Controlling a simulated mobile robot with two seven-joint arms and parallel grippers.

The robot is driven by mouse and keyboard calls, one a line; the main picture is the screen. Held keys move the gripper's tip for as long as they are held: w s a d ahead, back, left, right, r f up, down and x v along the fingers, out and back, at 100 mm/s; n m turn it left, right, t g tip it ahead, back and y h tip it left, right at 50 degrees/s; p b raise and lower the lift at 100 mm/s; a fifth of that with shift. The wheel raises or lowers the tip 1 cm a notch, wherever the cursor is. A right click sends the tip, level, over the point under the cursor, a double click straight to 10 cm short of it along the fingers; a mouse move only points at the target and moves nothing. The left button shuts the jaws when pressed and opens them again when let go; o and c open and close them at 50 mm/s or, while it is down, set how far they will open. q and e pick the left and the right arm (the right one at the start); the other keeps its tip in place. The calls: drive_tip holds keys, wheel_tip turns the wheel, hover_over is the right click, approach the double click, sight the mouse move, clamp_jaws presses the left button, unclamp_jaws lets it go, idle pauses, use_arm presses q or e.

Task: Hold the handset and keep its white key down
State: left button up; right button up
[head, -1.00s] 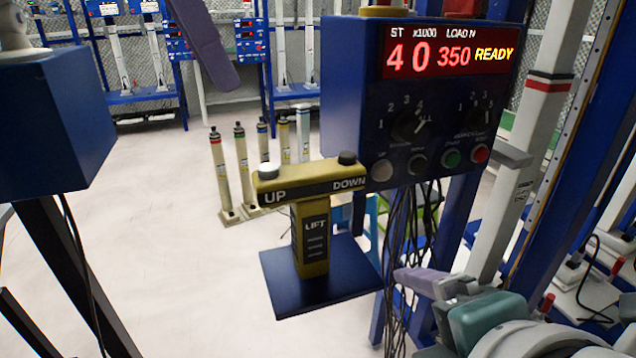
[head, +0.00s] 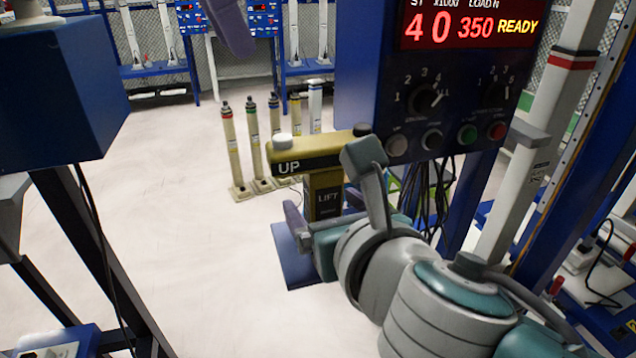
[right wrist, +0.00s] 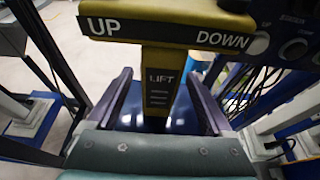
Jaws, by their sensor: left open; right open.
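The handset (head: 318,157) is a yellow T-shape with a crossbar marked UP and DOWN and a stem marked LIFT, above a dark blue plate (head: 292,262). Its white key (head: 283,140) stands up on the UP end; nothing touches it. My right gripper (head: 322,208) is open at the stem. In the right wrist view the handset (right wrist: 160,90) has its stem between the two fingers, with a gap on each side. My right arm hides the DOWN label in the head view. My left gripper (head: 232,25) shows only as a purple finger at the top edge, away from the handset.
A blue control box (head: 370,75) with a red display reading 40, 350, READY hangs right of the handset. Black cables hang below it. Several capped posts (head: 232,150) stand behind on the pale floor. A blue box (head: 60,95) is at the left.

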sight(316, 197)
drive_tip(key=shift+x, duration=2)
drive_tip(key=shift+c, duration=0.2)
drive_tip(key=shift+f, duration=0.1)
clamp_jaws()
use_arm(q)
clamp_jaws()
idle(0.6)
